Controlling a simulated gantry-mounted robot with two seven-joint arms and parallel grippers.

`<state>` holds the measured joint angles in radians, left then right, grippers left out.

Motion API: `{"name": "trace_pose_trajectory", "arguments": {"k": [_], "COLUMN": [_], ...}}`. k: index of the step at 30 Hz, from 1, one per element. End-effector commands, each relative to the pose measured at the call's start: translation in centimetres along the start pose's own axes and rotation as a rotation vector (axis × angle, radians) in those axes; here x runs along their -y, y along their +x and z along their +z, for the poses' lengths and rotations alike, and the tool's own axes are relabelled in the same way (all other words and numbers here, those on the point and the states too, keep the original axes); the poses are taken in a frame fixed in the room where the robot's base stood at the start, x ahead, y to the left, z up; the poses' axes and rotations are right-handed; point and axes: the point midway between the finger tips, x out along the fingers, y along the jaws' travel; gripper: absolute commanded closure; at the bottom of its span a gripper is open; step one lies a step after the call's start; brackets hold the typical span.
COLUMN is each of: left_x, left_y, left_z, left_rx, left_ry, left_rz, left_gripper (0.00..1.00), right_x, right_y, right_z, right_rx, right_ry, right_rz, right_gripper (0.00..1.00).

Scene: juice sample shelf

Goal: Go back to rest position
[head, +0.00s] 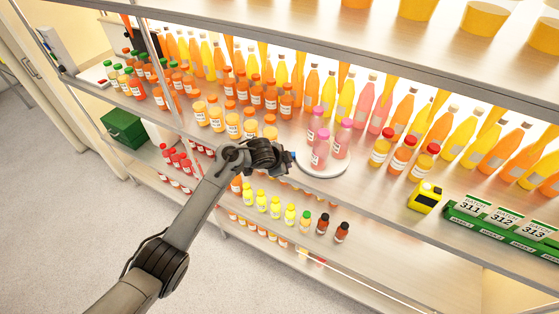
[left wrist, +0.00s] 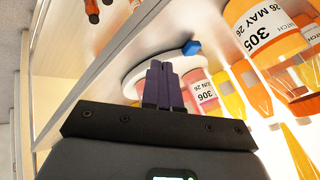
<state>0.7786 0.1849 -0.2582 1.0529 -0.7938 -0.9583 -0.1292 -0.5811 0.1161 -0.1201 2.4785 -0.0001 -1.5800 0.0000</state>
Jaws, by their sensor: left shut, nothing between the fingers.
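My left gripper (head: 284,160) is in front of the middle shelf, near its front edge, at the end of my grey arm. In the left wrist view its two dark fingers (left wrist: 164,85) are together and hold nothing. A small blue thing (left wrist: 192,47) shows just beyond the fingertips; I cannot tell whether they touch. A round white plate (head: 325,170) bears pink-capped bottles (head: 320,152) just right of the gripper. The plate's rim also shows behind the fingers in the left wrist view (left wrist: 135,72). My right gripper is not in view.
The middle shelf (head: 378,198) holds rows of orange, yellow and pink bottles close behind the gripper. A yellow device (head: 425,196) and a green rack (head: 500,232) stand at the right. Small bottles (head: 290,214) stand on the shelf below. Open floor (head: 60,220) lies at the left.

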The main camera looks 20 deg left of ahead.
Motion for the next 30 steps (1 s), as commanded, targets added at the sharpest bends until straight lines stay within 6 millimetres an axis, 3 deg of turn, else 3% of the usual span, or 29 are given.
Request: {"name": "trace_pose_trajectory", "arguments": {"k": [3,10,15,19,23,26,30], "left_x": [0.0,-0.1,-0.5,-2.6,-7.4,-13.0,-22.7], "left_y": [-2.0,-4.4,-4.7,-3.4,-0.8,1.2,2.5], "left_z": [0.0,-0.1,0.2,1.7,4.8,7.8,12.2], "left_rx": [-0.002,0.0,0.004,0.023,0.061,0.097,0.136], "left_ry": [-0.001,-0.001,-0.002,-0.011,-0.029,-0.045,-0.086], "left_rz": [-0.001,0.001,0.007,0.042,0.118,0.196,0.288], "left_gripper": [1.0,1.0,1.0,1.0,1.0,1.0,1.0], "right_x": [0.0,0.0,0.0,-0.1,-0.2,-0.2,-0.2], "right_y": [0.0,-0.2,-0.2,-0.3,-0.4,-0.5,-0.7], "right_z": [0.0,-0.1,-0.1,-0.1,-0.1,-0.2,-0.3], "right_rx": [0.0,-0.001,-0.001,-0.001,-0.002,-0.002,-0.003], "right_ry": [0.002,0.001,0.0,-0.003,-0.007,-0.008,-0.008], "right_rz": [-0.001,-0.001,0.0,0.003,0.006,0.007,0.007], "right_gripper": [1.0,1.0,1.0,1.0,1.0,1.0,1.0]}}
